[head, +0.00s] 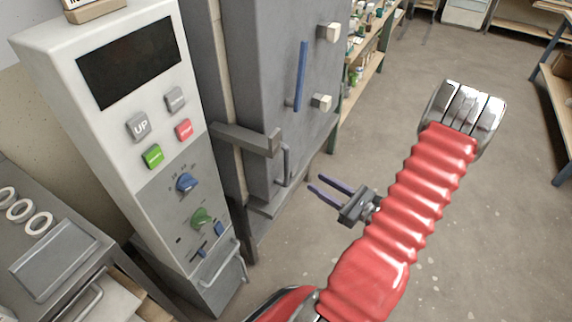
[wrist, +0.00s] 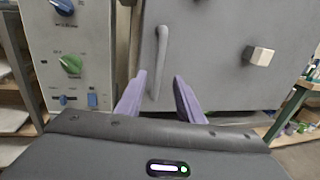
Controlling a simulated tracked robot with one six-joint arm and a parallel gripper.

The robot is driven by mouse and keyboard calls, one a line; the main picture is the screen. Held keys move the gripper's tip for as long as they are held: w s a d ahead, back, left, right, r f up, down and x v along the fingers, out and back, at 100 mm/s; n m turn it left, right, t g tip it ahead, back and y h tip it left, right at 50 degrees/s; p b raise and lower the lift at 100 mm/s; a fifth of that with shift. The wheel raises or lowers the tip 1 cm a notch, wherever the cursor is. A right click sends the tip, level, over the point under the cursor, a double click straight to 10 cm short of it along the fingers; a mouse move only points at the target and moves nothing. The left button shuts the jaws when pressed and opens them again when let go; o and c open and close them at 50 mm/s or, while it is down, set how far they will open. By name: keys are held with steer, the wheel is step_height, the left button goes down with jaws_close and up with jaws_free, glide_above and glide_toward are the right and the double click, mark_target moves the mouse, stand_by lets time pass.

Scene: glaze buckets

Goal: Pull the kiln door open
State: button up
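The kiln door (head: 280,50) is a grey panel in the upper middle of the head view and looks closed. It fills much of the wrist view (wrist: 230,25). A grey vertical bar handle (wrist: 160,62) is on the door, and appears low on it in the head view (head: 285,165). My gripper (head: 315,184) is open and empty, its fingers pointing at the door. In the wrist view the handle's lower end shows between the purple fingers (wrist: 161,77), closer to the left one. In the head view the fingertips are apart from the handle.
A thick grey latch bar (head: 245,139) juts out beside the handle. A blue bar (head: 301,76) and pale plugs (head: 328,33) are higher on the door. The control cabinet (head: 150,140) stands left of the kiln. Open floor (head: 480,220) lies to the right.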

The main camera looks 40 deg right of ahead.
mark_target(287, 164)
steer(key=shift+w+a, duration=0.35)
steer(key=shift+w, duration=1.95)
steer(key=shift+w+a, duration=0.35)
steer(key=shift+w, duration=1.9)
steer(key=shift+w+a, duration=0.35)
steer(key=shift+w, duration=1.95)
steer(key=shift+c, duration=0.6)
jaws_close()
